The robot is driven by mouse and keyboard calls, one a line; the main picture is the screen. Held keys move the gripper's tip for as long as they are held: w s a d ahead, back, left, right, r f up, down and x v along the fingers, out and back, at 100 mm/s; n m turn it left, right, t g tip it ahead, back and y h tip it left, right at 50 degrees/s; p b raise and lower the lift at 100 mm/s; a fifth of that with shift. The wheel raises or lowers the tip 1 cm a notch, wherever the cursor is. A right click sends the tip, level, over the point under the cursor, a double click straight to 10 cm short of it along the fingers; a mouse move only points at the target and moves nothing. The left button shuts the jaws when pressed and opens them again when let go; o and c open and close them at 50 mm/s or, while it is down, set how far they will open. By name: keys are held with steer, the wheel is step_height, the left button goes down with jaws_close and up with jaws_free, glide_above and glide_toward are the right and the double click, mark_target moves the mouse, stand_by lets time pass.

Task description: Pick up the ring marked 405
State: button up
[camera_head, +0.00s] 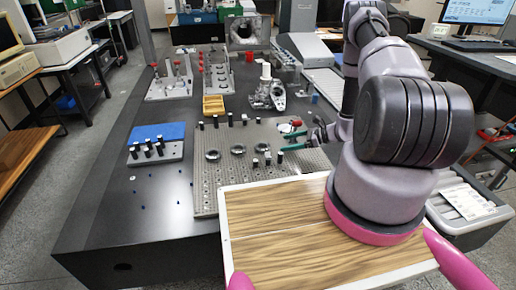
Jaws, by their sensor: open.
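Several dark metal rings lie in a row on the perforated grey fixture plate (205,190): a left ring (212,154), a middle ring (237,149) and a right ring (265,145). Any markings are too small to read, so I cannot tell which ring is 405. My gripper (287,142), with teal fingers, is open and appears empty. It points left over the right part of the plate, just right of the right ring. I cannot tell its height above the plate.
Black-topped pins (230,118) stand behind the rings, and short pins (267,159) stand in front, near my gripper. A yellow tray (213,105) and a metal casting (277,95) are farther back. A blue block (158,132) is left.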

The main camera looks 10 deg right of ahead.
mark_target(268, 147)
steer(key=x, duration=0.9)
steer(key=shift+w+a+f, duration=0.1)
steer(key=shift+w+a, duration=0.1)
jaws_close()
